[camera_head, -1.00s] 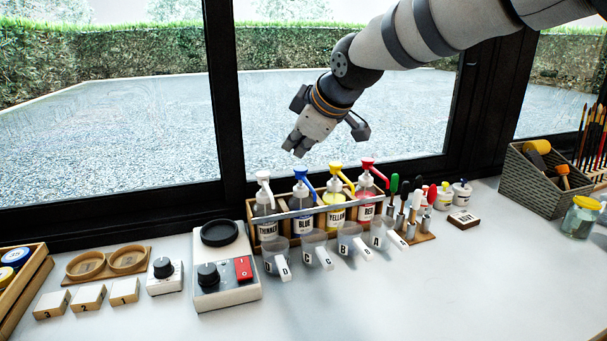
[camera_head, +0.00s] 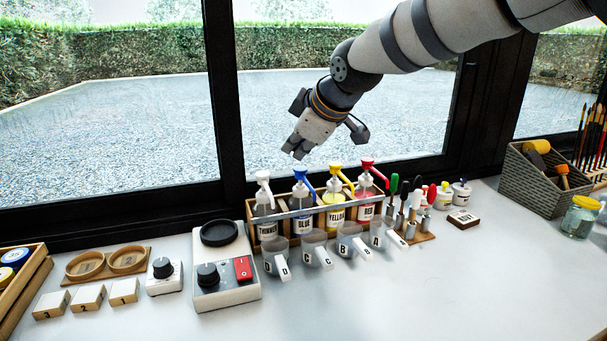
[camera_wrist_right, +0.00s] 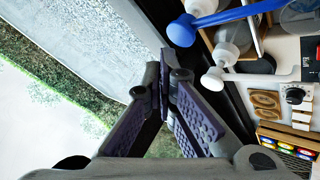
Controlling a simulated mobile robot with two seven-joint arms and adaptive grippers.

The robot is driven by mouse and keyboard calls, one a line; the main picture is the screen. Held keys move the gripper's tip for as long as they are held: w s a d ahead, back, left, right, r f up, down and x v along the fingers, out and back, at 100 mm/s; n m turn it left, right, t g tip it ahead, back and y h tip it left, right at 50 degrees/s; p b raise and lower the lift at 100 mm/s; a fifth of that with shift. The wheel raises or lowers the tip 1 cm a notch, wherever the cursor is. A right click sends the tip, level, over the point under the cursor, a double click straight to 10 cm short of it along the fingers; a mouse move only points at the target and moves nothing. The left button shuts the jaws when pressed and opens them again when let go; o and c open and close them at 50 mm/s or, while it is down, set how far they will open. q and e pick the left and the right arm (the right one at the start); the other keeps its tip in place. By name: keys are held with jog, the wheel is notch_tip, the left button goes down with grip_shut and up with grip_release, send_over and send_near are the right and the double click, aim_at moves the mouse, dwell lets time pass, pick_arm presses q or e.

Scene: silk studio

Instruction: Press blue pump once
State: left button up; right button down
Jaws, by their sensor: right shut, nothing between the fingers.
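The blue pump (camera_head: 301,174) tops the bottle labelled BLUE (camera_head: 301,201) in a wooden rack on the table. It stands between the white-topped thinner bottle (camera_head: 265,201) and the yellow pump bottle (camera_head: 335,197). My right gripper (camera_head: 298,154) is shut and empty, a little above the blue pump in the head view, pointing down. In the right wrist view the fingertips (camera_wrist_right: 163,85) meet, and the blue pump head (camera_wrist_right: 183,31) shows beyond them at the upper right, apart from them. My left gripper is in neither view.
The red pump bottle (camera_head: 368,186) stands at the rack's right end. Lettered cups (camera_head: 314,243) stand before the rack. A device with a red switch (camera_head: 226,280) is at left. The window frame (camera_head: 225,100) rises behind. The front right tabletop is clear.

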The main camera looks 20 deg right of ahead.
aim_at(297, 170)
dwell(0.4)
jog(key=shift+f, duration=0.45)
jog(key=shift+f, duration=1)
dwell(0.6)
jog(key=shift+r, duration=1.4)
jog(key=shift+r, duration=0.1)
notch_tip(297, 170, up, 6)
jog(key=shift+f, duration=0.1)
